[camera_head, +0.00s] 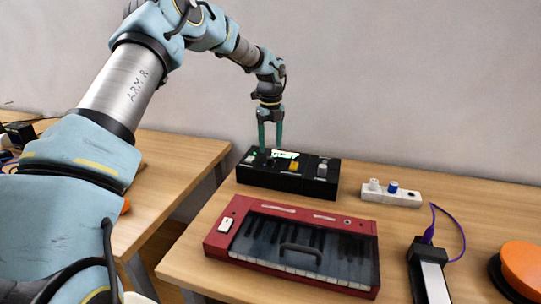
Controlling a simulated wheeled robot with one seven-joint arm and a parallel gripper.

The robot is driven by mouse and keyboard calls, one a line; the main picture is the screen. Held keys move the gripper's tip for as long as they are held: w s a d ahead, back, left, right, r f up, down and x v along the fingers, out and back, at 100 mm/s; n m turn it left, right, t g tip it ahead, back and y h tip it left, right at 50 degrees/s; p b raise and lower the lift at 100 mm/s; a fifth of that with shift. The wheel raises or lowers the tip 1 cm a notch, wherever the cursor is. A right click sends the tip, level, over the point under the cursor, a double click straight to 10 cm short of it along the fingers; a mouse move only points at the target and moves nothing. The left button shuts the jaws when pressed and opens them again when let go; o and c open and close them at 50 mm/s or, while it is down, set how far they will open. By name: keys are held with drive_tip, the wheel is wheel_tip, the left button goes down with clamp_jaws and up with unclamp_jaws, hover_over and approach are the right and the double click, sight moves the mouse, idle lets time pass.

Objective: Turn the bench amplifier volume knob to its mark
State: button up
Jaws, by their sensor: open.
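A black box unit (288,183) with controls on its top stands at the back left of the wooden table. Its top carries a lit panel (285,154), a yellow control (294,166), a grey knob (323,166) and a small green light. My gripper (270,148) points down above the left part of this unit, its two green fingers open and apart. The fingertips are close to the top of the unit; I cannot tell whether they touch anything. Which knob is the volume knob, and where its mark is, is too small to tell.
A red keyboard (226,251) with a dark clear cover and handle lies in front. A white block with knobs (391,196) stands to the right. A black device (430,275) with a purple cable and an orange disc (524,266) are at the right. A gap separates a second table (165,160) at left.

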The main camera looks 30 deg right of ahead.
sight(271, 158)
wheel_tip(271, 158, up, 6)
drive_tip(key=b, duration=0.1)
drive_tip(key=shift+r, duration=0.1)
idle(0.4)
